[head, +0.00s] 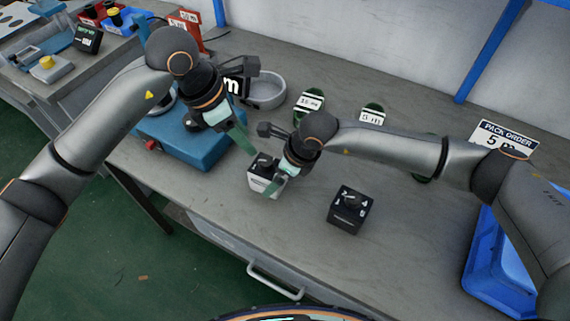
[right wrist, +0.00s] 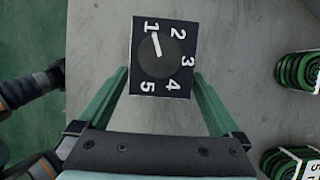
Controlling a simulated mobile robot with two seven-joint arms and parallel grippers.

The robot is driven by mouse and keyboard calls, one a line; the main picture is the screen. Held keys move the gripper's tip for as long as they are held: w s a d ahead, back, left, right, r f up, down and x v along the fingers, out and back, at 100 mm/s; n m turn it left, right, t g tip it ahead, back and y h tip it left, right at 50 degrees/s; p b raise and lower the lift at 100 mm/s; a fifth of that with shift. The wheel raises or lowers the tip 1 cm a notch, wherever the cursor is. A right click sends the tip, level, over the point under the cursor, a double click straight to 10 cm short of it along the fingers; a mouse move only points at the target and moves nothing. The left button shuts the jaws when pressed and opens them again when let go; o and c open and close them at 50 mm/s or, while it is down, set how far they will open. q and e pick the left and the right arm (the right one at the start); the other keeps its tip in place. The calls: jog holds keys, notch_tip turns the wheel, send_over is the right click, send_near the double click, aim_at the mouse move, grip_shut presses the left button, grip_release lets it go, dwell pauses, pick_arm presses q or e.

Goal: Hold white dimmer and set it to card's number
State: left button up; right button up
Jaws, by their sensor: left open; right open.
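The white dimmer (head: 262,184) stands upright on the grey bench, its top partly hidden by my right gripper. In the right wrist view its black dial face (right wrist: 162,55) shows numbers 1 to 5, and the white pointer is at 1. My right gripper (head: 276,183) is open, with its green fingers spread either side of the dimmer's near end; I cannot tell whether they touch it. My left gripper (head: 241,138) is open and empty, just behind and left of the dimmer. The pack order card (head: 503,139) at the right shows a 5, its lower part covered by my right arm.
A black dimmer (head: 349,210) stands to the right of the white one. Green coils with cards reading 15 m (head: 309,102) and 5 m (head: 372,115) lie behind. A blue machine (head: 190,145) and a grey bowl (head: 264,90) are at the left. A blue crate (head: 488,265) is at the right.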

jog(key=shift+x, duration=0.85)
